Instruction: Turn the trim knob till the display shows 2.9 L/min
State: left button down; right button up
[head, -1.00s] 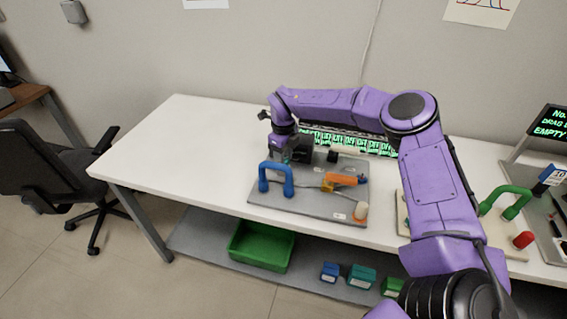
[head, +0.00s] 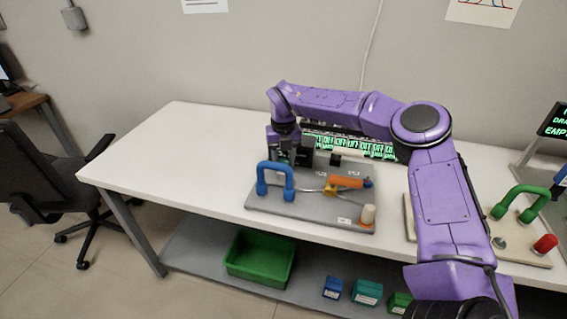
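A grey board (head: 320,213) on the white table carries a blue arch handle (head: 275,181), an orange cylinder (head: 346,182) and a cream knob-like cap (head: 368,214) at its front right corner. I cannot tell which part is the trim knob. My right arm reaches over the table from the lower right. Its gripper (head: 284,158) points down behind the blue handle, beside a black box (head: 305,150) at the board's back. The fingers are too small and dark to read, and contact is unclear. No 2.9 L/min readout is legible. My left gripper is out of view.
A row of green-lit panels (head: 358,148) stands behind my arm, partly covered. A second board with a green handle (head: 520,199) and a red knob (head: 545,243) lies at right. The table's left part is clear. A green bin (head: 260,258) sits on the lower shelf.

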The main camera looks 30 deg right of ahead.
aim_at(284, 160)
jog(key=shift+m+b, duration=0.3)
jog(key=shift+m, duration=0.3)
jog(key=o, duration=1.1)
notch_tip(284, 160, up, 10)
jog(key=shift+r, duration=0.25)
